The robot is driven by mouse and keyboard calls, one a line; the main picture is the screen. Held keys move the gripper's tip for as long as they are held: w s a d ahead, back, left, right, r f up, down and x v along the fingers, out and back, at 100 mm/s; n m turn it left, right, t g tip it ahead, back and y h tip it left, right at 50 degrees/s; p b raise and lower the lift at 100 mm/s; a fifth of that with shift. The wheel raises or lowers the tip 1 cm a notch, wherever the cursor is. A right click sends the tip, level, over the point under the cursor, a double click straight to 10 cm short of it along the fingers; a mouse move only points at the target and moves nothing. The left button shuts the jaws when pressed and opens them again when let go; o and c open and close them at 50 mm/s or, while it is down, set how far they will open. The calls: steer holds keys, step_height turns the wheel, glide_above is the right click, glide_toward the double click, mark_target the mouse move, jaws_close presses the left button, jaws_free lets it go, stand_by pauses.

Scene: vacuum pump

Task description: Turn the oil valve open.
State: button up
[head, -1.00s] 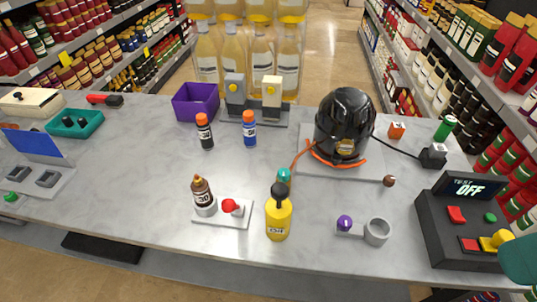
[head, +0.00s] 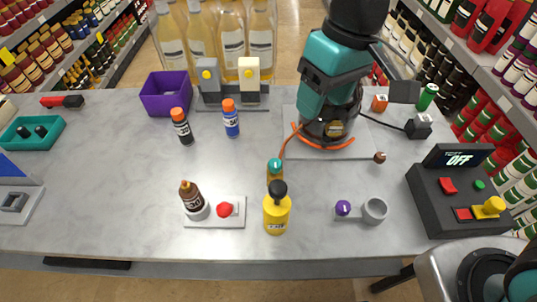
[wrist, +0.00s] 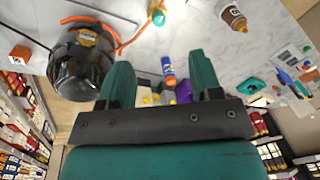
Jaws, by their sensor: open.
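No part carries a readable oil valve label. A red knob (head: 225,209) sits on a white plate beside a brown bottle (head: 191,196). A purple knob (head: 343,208) sits beside a grey ring holder. A teal-topped fitting (head: 275,167) stands at the end of the orange hose, behind a yellow bottle (head: 276,212). The dark pump (head: 325,131) is mostly hidden by my arm in the head view; it shows whole in the wrist view (wrist: 80,62). My gripper (wrist: 160,82) is open, its teal fingers apart, with nothing between them.
A black control box (head: 458,200) reading OFF is at the right. Orange-capped bottles (head: 231,118), a purple bin (head: 166,93) and a stand with two grey and cream blocks (head: 232,103) are at the back.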

steer(key=h, duration=0.2)
glide_above(275, 162)
step_height(275, 162, down, 6)
steer(key=r, duration=0.1)
step_height(275, 162, down, 18)
steer(key=p, duration=0.4)
steer(key=c, duration=0.9)
